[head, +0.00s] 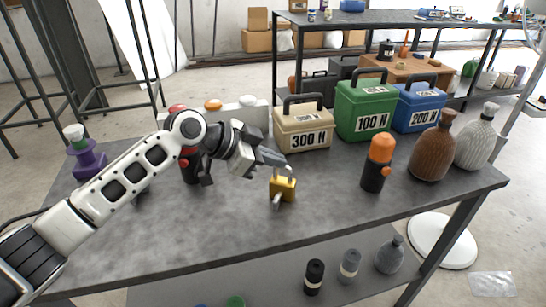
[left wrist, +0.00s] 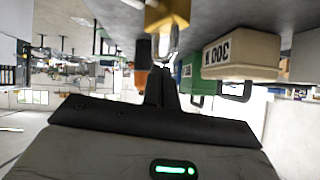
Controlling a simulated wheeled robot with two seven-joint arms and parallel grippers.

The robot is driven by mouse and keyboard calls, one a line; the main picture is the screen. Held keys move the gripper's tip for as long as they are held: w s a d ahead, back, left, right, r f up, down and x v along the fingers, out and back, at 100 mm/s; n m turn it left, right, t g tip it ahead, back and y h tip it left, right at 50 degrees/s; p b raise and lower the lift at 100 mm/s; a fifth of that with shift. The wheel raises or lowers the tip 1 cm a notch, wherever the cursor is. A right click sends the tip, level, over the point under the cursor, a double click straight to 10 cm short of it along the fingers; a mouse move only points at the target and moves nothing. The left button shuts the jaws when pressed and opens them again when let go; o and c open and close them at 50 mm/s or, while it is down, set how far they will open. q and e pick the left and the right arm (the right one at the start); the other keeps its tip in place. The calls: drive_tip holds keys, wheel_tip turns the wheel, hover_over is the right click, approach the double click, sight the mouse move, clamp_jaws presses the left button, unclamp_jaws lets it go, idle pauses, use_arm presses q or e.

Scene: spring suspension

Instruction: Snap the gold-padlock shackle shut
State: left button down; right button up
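The gold padlock (head: 283,188) stands on the grey table near its front middle. It also shows at the top of the upside-down left wrist view (left wrist: 168,12). Its silver shackle (left wrist: 166,45) shows there as a loop between the body and my fingertips. A small silver piece sticks out at the padlock's front in the head view. My left gripper (head: 284,164) is just above the padlock, reaching in from the left. Its dark fingers (left wrist: 160,80) look pressed together with nothing between them. I cannot tell whether the tips touch the shackle. My right gripper is not in view.
Beige 300 N (head: 302,130), green 100 N (head: 365,108) and blue 200 N (head: 420,107) boxes stand behind the padlock. An orange-topped black bottle (head: 377,163) and two vases are to the right. A purple bottle (head: 86,160) is far left. The table front is clear.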

use_arm(q)
drive_tip(key=d+r+p+v, duration=0.1)
drive_tip(key=r+v, duration=0.1)
drive_tip(key=v, duration=1.1)
drive_tip(key=shift+w+d+r+p, duration=0.15)
drive_tip(key=shift+d+r+p, duration=0.1)
drive_tip(key=shift+d+p, duration=0.15)
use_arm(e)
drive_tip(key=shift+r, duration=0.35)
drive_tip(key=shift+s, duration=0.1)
